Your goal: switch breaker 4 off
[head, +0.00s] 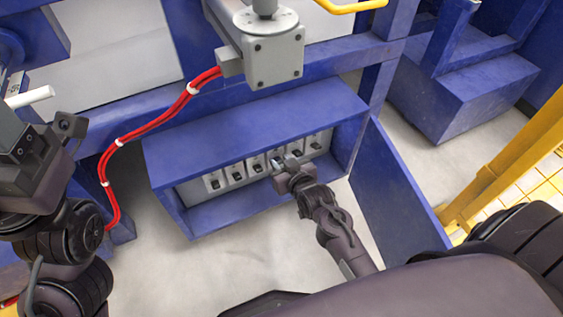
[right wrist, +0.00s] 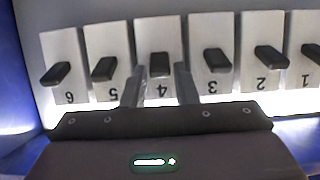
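The breaker box (head: 255,125) is blue and open, with a row of white breaker plates with black levers inside. In the right wrist view the numbers appear upside down, running from 6 at left to 1 at right. Breaker 4 (right wrist: 160,64) is in the middle of that view. My right gripper (right wrist: 160,80) is open, one finger on each side of breaker 4's lever; contact is not clear. In the head view my right gripper (head: 280,164) reaches into the box and partly hides the breakers there. My left gripper (head: 40,115) is at the left edge, away from the box; its fingers are unclear.
Breaker 5 (right wrist: 104,68) and breaker 3 (right wrist: 217,60) are close beside the fingers. The box's open blue door (head: 400,195) stands right of my right forearm. Red cables (head: 145,130) run left of the box. A grey housing (head: 272,55) hangs above it.

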